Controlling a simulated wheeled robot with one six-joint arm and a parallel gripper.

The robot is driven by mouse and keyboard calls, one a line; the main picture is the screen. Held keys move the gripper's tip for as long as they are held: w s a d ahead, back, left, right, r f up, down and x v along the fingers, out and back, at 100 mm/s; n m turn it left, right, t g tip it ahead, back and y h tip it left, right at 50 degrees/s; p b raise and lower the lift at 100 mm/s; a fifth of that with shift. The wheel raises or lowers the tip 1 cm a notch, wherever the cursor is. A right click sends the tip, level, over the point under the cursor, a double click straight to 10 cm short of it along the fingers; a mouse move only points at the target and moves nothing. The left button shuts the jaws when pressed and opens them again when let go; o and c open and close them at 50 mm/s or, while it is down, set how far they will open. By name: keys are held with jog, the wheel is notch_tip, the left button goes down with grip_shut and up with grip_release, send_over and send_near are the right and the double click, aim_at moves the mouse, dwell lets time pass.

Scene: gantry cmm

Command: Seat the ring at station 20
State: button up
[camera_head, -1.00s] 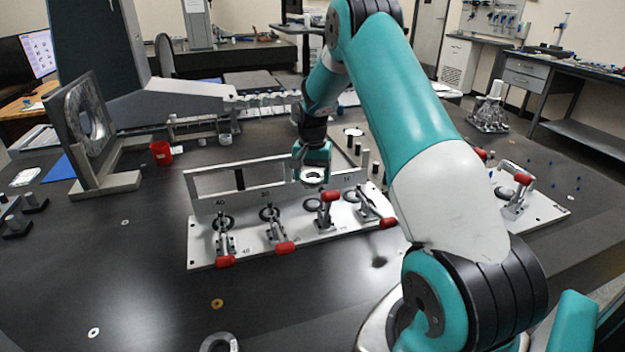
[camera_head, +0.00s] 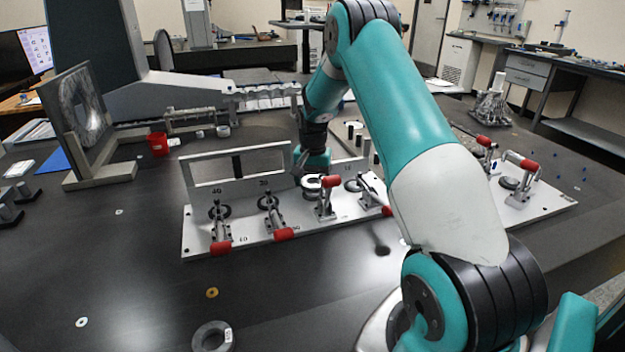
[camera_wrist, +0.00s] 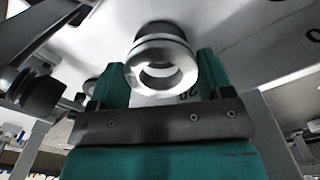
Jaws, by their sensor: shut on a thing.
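The silver ring (camera_wrist: 160,62) is between the two teal fingers of my gripper (camera_wrist: 160,75) in the wrist view. In the head view the ring (camera_head: 311,181) shows pale under my gripper (camera_head: 313,167), low over the white fixture plate (camera_head: 255,236). A round seat lies beneath the ring, and I cannot tell whether the two touch. The station's toggle clamp (camera_head: 325,207), with a red handle, stands just in front of the ring. My gripper partly hides the station.
More red-handled clamps (camera_head: 221,230) stand along the plate on both sides. An upright frame (camera_head: 235,186) rises behind the left stations. A loose grey ring (camera_head: 213,337) lies on the dark table near the front.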

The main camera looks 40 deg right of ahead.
jog(key=shift+f, duration=0.45)
jog(key=shift+r, duration=0.2)
jog(key=shift+p, duration=0.65)
dwell(0.9)
jog(key=shift+f+b, duration=0.35)
jog(key=shift+f, duration=0.35)
dwell(0.4)
jog(key=o, duration=1.2)
jog(key=shift+a, duration=0.1)
notch_tip(320, 180, up, 18)
jog(key=p, duration=0.1)
jog(key=shift+f, duration=0.25)
